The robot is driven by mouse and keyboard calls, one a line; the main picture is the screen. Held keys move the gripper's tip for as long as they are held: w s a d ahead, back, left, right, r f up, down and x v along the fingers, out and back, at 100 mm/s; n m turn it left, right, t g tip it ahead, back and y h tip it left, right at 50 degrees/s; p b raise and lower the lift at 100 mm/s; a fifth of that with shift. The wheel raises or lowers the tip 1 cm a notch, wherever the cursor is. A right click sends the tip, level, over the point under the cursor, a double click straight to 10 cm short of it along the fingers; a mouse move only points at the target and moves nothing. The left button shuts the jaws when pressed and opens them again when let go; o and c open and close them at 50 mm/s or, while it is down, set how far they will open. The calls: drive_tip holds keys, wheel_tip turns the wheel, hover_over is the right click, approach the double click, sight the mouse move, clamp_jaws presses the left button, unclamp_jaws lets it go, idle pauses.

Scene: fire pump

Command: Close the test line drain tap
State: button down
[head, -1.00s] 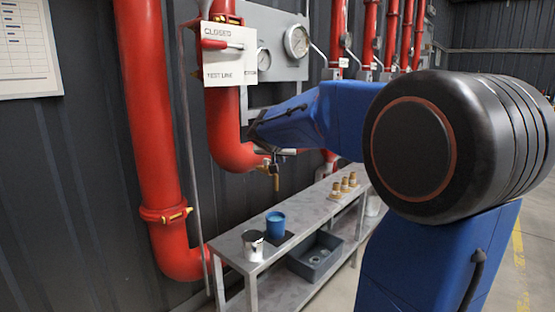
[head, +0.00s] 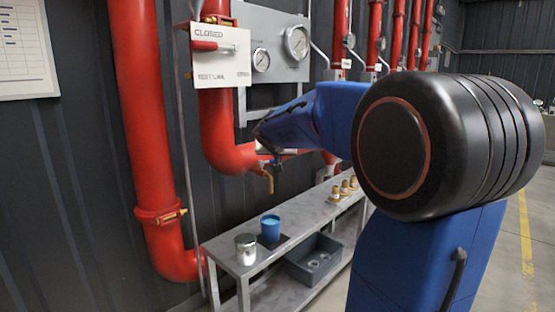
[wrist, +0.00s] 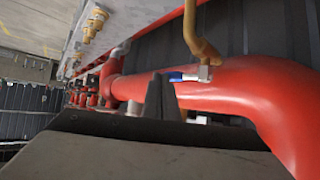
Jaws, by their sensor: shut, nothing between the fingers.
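The test line drain tap (head: 264,174) is a small brass tap with a downturned spout under the red test line pipe (head: 222,140). In the wrist view the tap's brass spout (wrist: 202,42) meets a silver body, with a blue lever (wrist: 184,77) pointing left in the picture. My gripper (head: 277,162) is beside the tap, just right of it in the head view. In the wrist view my gripper (wrist: 162,84) is shut and empty, its dark fingers close to the lever's end. I cannot tell whether they touch it.
A grey bench (head: 310,220) below holds a blue cup (head: 270,228), a metal cup (head: 246,249) and several brass fittings (head: 343,187). A grey bin (head: 313,259) is on its lower shelf. A "CLOSED / TEST LINE" sign (head: 222,66) and gauge panel (head: 275,35) are above.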

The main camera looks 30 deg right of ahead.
drive_tip(key=shift+w+d, duration=0.15)
drive_tip(key=shift+w, duration=0.1)
drive_tip(key=shift+w+a, duration=0.25)
drive_tip(key=shift+a, duration=0.5)
drive_tip(key=shift+s, duration=0.1)
